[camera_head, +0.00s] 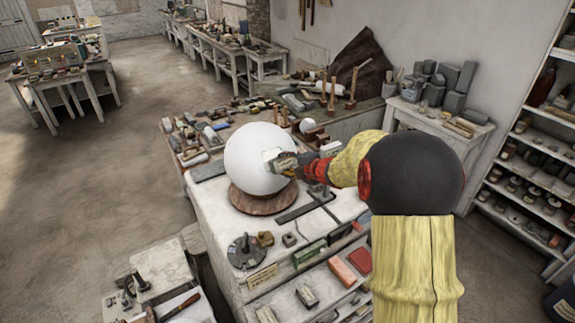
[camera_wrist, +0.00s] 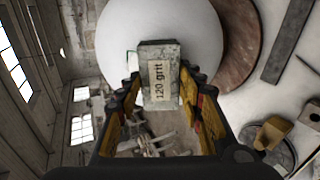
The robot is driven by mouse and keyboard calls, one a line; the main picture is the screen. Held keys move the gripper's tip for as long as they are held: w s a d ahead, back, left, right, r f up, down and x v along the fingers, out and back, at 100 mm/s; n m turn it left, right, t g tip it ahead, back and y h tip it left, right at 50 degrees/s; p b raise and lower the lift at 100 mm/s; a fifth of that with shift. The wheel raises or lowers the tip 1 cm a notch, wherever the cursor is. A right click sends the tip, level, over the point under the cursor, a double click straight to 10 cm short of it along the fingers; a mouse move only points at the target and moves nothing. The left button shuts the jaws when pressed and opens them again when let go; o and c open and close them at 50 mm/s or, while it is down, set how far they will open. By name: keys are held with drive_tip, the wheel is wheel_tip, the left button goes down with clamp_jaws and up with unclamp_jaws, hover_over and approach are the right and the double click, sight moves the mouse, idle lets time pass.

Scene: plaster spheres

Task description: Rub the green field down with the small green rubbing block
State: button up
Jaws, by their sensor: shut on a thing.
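A large white plaster sphere (camera_head: 248,158) rests on a round brown base (camera_head: 262,204) on the worktable. My gripper (camera_head: 286,164) is at the sphere's right side, shut on a small grey, speckled block (camera_wrist: 160,52) labelled "120 grit". The block's far end is against or very near the sphere; I cannot tell if they touch. The sphere fills the top of the wrist view (camera_wrist: 195,22). A small green-edged spot (camera_wrist: 131,62) shows left of the block. No clear green field shows on the sphere. A green block (camera_head: 310,252) lies at the table's front.
Shelves (camera_head: 525,190) stand at the right.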

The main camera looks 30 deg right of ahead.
drive_tip(key=shift+w, duration=0.4)
drive_tip(key=shift+w+d, duration=0.1)
drive_tip(key=shift+d, duration=1)
drive_tip(key=shift+s+a+f+b, duration=0.15)
drive_tip(key=shift+a+b, duration=0.3)
drive_tip(key=shift+a, duration=0.7)
drive_tip(key=shift+s+a+b, duration=0.1)
drive_tip(key=shift+a+b, duration=0.3)
drive_tip(key=shift+a, duration=0.7)
drive_tip(key=shift+w+d+p, duration=0.15)
drive_tip(key=shift+d+p, duration=0.35)
drive_tip(key=shift+d, duration=0.65)
drive_tip(key=shift+w+d+p, duration=0.1)
drive_tip(key=shift+d+p, duration=0.35)
drive_tip(key=shift+d, duration=0.65)
drive_tip(key=shift+s+a+b, duration=0.15)
drive_tip(key=shift+a+b, duration=0.4)
drive_tip(key=shift+a, duration=0.6)
drive_tip(key=shift+s+a+b, duration=0.1)
drive_tip(key=shift+a+b, duration=0.45)
drive_tip(key=shift+a, duration=0.55)
drive_tip(key=shift+d, duration=0.1)
